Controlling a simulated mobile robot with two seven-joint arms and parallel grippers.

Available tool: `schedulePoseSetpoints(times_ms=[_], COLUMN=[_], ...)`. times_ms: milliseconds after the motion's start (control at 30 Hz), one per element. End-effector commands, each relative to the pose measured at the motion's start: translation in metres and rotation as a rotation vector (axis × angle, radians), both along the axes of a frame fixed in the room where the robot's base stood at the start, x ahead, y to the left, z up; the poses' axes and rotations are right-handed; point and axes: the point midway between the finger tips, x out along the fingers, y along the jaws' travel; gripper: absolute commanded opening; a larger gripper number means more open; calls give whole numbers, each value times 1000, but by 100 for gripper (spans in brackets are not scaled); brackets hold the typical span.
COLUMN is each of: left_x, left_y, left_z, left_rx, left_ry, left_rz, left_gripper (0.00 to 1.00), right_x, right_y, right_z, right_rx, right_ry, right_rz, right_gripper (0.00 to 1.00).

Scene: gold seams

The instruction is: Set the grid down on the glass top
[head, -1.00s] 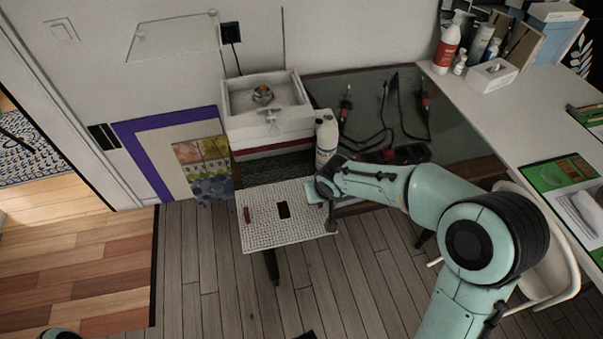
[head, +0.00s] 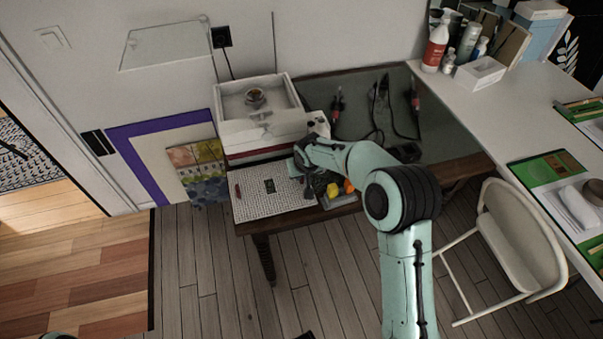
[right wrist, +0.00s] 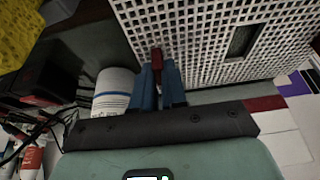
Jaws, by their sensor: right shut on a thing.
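The grid (head: 287,205) is a white perforated square panel with a dark rectangular opening and a red handle at its left side. It lies roughly level over the left front part of the table; I cannot tell whether it touches. The table has a grey-green glass top (head: 445,130) in a wooden frame. My right gripper (head: 304,170) is at the grid's right side. In the right wrist view the grid (right wrist: 195,35) fills the top, and my gripper's blue fingers (right wrist: 158,82) are shut on its red handle (right wrist: 157,62). My left gripper is out of view.
A white box unit (head: 262,130) stands behind the grid. A white bottle (head: 318,122) stands beside it. A yellow thing (head: 333,190) and an orange thing (head: 349,186) lie right of my gripper. Corded tools (head: 378,115) occupy the back. A white chair (head: 515,235) stands right.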

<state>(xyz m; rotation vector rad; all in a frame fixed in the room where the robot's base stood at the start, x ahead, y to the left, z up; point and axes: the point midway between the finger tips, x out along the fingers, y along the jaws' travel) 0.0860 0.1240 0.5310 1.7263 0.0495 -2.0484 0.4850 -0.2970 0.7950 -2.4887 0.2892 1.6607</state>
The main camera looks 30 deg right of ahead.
Motion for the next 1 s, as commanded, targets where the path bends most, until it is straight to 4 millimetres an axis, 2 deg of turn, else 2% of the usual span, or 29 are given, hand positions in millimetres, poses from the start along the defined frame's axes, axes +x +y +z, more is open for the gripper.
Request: schedulePoseSetpoints(times_ms=[333, 367, 400, 433, 767, 867, 1000], left_x=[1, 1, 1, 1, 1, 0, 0], left_y=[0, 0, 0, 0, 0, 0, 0], left_z=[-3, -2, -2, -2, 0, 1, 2], left_rx=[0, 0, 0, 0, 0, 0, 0], left_ry=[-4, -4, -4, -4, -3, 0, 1], left_rz=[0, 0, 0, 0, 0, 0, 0], left_gripper=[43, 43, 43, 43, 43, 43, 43], right_x=[0, 0, 0, 0, 0, -3, -13], right_y=[0, 0, 0, 0, 0, 1, 3], right_z=[-4, -3, -3, -3, 0, 10, 36], right_rx=[0, 0, 0, 0, 0, -1, 0], right_ry=[-1, 0, 0, 0, -1, -3, -5], right_rz=[0, 0, 0, 0, 0, 0, 0], right_gripper=[0, 22, 35, 38, 38, 38, 38])
